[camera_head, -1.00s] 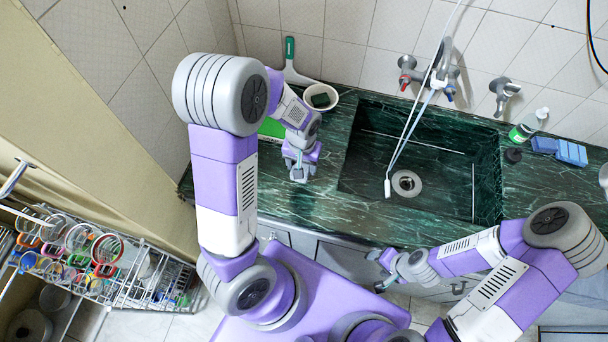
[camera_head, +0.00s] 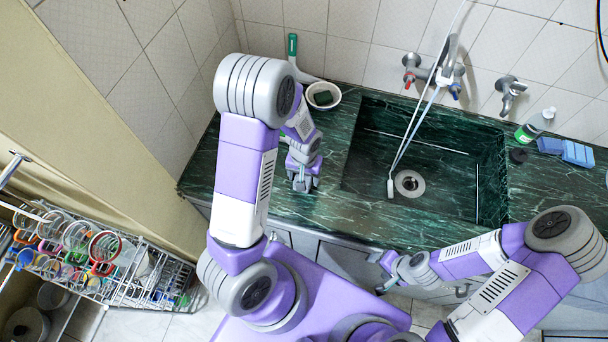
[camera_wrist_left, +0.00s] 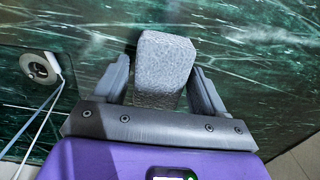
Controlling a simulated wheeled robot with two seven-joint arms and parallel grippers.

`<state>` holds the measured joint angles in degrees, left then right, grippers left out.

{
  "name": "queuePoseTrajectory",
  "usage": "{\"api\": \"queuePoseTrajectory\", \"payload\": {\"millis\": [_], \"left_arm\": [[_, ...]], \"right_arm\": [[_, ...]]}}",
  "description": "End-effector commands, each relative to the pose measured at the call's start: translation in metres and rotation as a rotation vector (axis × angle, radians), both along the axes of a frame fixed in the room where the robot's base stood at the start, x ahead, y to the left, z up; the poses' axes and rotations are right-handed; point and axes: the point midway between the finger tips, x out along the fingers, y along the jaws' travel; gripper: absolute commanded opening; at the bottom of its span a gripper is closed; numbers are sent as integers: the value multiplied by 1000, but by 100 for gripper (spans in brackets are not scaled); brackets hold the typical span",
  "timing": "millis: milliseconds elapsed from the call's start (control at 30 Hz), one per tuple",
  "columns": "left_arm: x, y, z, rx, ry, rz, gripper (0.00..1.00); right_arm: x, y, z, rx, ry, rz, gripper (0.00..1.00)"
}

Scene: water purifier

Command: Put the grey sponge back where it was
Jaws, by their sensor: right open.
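The grey sponge (camera_wrist_left: 165,70) is a rough, light grey block in the left wrist view. In the head view my left gripper (camera_head: 302,183) is low over the green marble counter, left of the sink. The sponge cannot be made out clearly there. I cannot tell whether it touches the counter. My right gripper (camera_head: 380,273) is open and empty in front of the counter's front edge, below the sink.
The sink (camera_head: 375,175) with a hanging hose lies right of my left gripper. A white bowl (camera_head: 335,101) with a dark green thing inside stands behind it. Blue sponges (camera_head: 577,153) and a bottle (camera_head: 540,121) are at the right. A dish rack (camera_head: 130,285) stands lower left.

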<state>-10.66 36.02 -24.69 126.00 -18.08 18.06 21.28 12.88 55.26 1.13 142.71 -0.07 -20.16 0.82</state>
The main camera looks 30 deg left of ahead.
Motion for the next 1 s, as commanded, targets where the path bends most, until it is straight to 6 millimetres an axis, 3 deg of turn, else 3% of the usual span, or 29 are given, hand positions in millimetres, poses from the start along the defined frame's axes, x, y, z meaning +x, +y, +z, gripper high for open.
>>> {"api": "queuePoseTrajectory", "payload": {"millis": [100,467,1000], "left_arm": [[0,0,0,0,0,0,87],[1,0,7,-1,-2,0,87],[1,0,109,-1,-3,1,87]], "right_arm": [[0,0,0,0,0,0,64],[0,0,3,0,0,0,64],[0,0,25,0,0,0,64]]}}
